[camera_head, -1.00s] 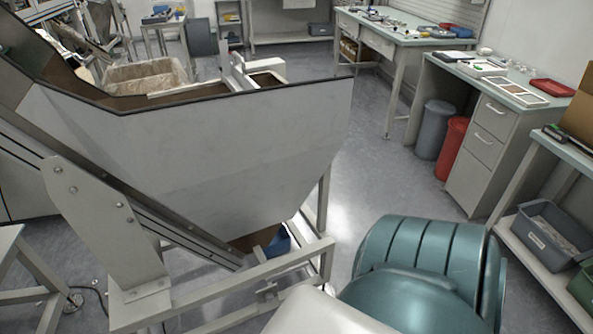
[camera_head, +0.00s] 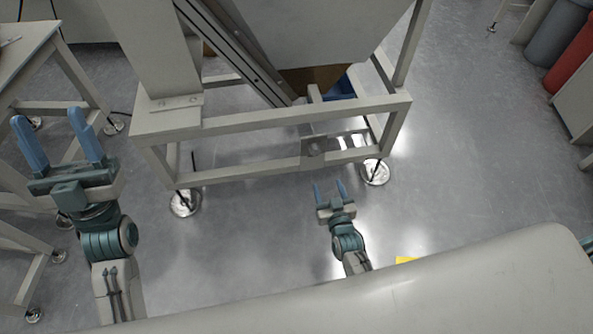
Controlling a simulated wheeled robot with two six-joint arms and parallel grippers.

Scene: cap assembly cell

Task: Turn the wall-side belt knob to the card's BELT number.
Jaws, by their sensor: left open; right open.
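My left gripper (camera_head: 62,145) is at the left, its two blue fingers apart and empty, in front of a side table's legs. My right gripper (camera_head: 329,191) is lower and near the middle, its blue fingers apart and empty, in front of the hopper frame's lower bar. Neither gripper touches anything that I can see. The belt knob and the card with the BELT number are not visible in this view.
A pale metal frame (camera_head: 270,122) carries the hopper (camera_head: 315,35) and a sloping conveyor rail (camera_head: 235,50). Its round feet stand on the grey floor (camera_head: 470,170). A table (camera_head: 28,42) stands at the left. Grey and red bins (camera_head: 575,55) stand at the upper right. Open floor lies at right.

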